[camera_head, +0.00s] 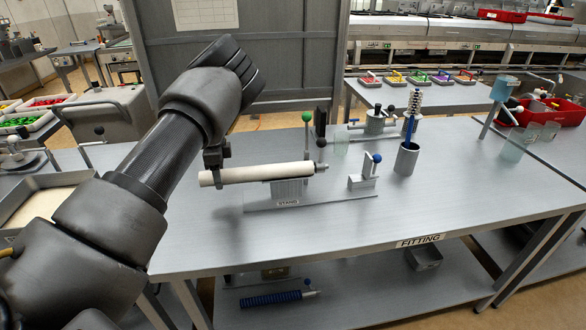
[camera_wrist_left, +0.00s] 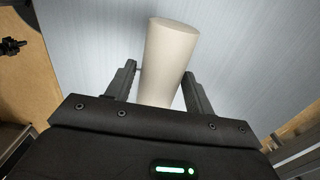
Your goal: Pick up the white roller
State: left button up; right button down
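My left gripper (camera_head: 217,165) is at the roller's left part, reaching down from above. In the left wrist view the roller (camera_wrist_left: 168,60) passes between the two fingers of my left gripper (camera_wrist_left: 160,75). A narrow gap shows between the left finger and the roller; the right finger is very close to it, and contact is unclear. My right gripper is not in view.
A green-knobbed lever (camera_head: 306,118) stands behind the roller. A blue-knobbed bracket (camera_head: 364,178) and a metal cup (camera_head: 406,158) holding a spring tool stand to the right. The table front (camera_head: 440,205) is clear. A blue roller (camera_head: 270,299) lies on the lower shelf.

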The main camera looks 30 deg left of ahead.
pick_arm(q)
jog(key=shift+o, duration=1.4)
jog(key=shift+r, duration=0.1)
notch_tip(320, 180, up, 7)
jog(key=p, duration=0.5)
jog(key=shift+p, duration=0.4)
